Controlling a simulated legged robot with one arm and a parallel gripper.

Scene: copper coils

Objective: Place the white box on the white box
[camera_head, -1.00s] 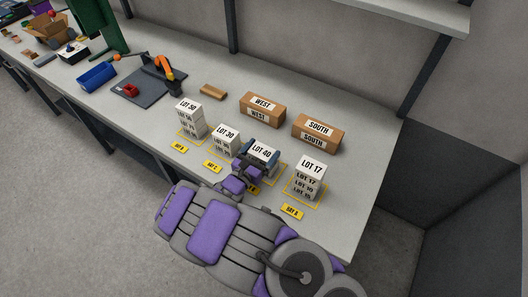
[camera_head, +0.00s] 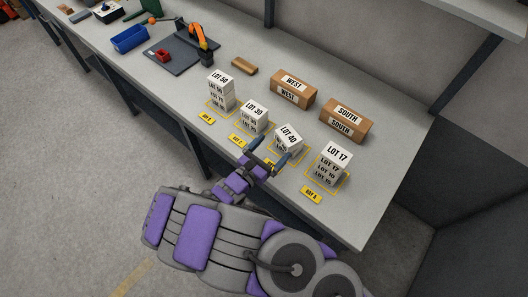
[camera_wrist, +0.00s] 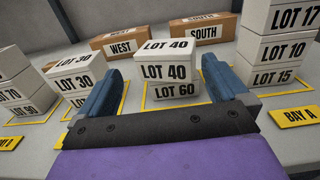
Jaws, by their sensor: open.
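A white box labelled LOT 40 (camera_head: 289,134) sits on a white LOT 60 box (camera_wrist: 175,90), in a yellow-outlined bay. My gripper (camera_head: 267,153) is open and empty in front of this stack. In the wrist view, the LOT 40 box (camera_wrist: 168,58) shows beyond and between the two blue fingers, apart from them. To the right stands a taller white stack with LOT 17 (camera_head: 337,152) on top, then LOT 10 (camera_wrist: 282,48) and LOT 15 (camera_wrist: 273,77). To the left stand a stack topped by LOT 30 (camera_head: 255,110) and a taller one topped by LOT 50 (camera_head: 220,80).
Brown WEST (camera_head: 293,88) and SOUTH (camera_head: 346,120) boxes stand behind the stacks. Yellow bay labels, such as BAY A (camera_head: 311,194), lie along the front. A blue bin (camera_head: 129,39) and a dark mat (camera_head: 177,56) are further left. The right end of the table (camera_head: 390,185) is bare.

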